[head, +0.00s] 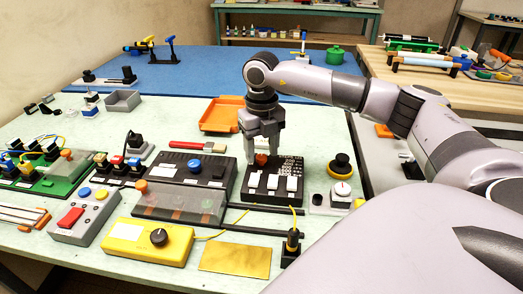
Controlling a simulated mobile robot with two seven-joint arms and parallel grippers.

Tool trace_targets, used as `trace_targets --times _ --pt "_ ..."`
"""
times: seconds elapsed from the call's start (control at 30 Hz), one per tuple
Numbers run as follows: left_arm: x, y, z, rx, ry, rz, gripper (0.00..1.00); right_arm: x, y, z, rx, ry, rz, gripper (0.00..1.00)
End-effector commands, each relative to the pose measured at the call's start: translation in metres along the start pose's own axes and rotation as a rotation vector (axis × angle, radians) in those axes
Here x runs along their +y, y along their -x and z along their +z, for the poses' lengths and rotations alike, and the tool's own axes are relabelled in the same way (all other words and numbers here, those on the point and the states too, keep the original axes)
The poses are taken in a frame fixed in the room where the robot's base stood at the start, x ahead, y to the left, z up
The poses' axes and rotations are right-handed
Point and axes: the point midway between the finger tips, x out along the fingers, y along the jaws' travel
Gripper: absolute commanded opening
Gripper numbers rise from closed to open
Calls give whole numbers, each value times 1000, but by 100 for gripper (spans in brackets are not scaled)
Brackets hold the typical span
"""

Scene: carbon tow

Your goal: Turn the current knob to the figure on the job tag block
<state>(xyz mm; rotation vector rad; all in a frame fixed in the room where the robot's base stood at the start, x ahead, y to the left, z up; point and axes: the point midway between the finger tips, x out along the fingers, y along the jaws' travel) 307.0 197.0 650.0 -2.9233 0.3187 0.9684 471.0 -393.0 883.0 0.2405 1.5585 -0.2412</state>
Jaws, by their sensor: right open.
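A black panel (249,183) with rows of small white lettering and several white switches stands at the middle right of the bench. A small orange-red part (261,159) shows at its back edge. My right gripper (262,156) points down over that back edge, open, with its fingers around or just above the orange-red part; contact cannot be told. A yellow box (128,238) with a black knob (158,237) lies at the front. Which knob is the current knob is not clear, and the lettering is too small to read surely. No job tag block can be made out for certain. My left gripper is not in view.
A brass plate (236,260) lies in front. An orange tray (222,114) lies behind.

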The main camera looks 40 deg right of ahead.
Motion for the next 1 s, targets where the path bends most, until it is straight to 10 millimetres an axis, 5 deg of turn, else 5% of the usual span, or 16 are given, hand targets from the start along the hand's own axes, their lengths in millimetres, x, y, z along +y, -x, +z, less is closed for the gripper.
trace_targets --times 0.37,0.53,1.0 --pt "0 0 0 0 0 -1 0 0 -8 0 -1 0 0 51" --pt "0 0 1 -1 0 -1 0 0 -8 0 -1 0 0 0" --pt "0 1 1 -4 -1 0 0 0 -7 0 0 94 0 0"
